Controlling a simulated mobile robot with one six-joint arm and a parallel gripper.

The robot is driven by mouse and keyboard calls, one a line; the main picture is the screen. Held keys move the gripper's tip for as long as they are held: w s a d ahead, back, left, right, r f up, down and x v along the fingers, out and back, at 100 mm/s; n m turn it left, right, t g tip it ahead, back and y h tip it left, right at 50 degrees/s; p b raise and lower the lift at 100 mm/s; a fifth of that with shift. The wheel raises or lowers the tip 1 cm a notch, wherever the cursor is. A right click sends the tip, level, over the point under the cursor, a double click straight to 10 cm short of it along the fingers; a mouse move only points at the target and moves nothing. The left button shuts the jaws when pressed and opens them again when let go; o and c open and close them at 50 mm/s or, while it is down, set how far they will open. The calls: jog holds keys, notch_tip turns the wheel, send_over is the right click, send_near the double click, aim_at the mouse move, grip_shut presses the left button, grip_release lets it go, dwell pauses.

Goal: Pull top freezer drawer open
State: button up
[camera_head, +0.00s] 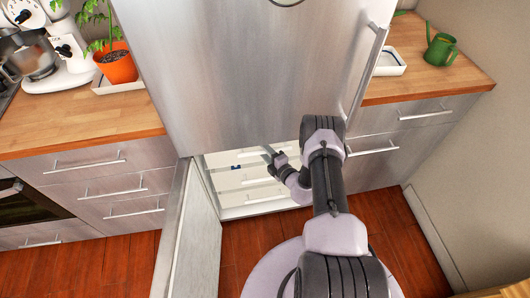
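The freezer door (198,240) at the bottom of the steel fridge (255,75) stands open, swung out to the left. White drawers show in the opening. The top freezer drawer (218,160) lies just under the lower edge of the upper door, which partly hides it. My gripper (270,153) is in front of the upper part of the opening, at the right of the visible drawer front. Its fingers are small and dark, and I cannot tell whether they are apart or touch the drawer. My arm hides the right side of the opening.
Steel drawer fronts (112,186) with bar handles flank the fridge on the left, and more (405,120) on the right. A potted plant (118,66) and a mixer (62,60) stand on the left counter. Wooden floor (110,265) is clear at the front left.

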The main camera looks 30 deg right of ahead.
grip_shut()
dwell(1.3)
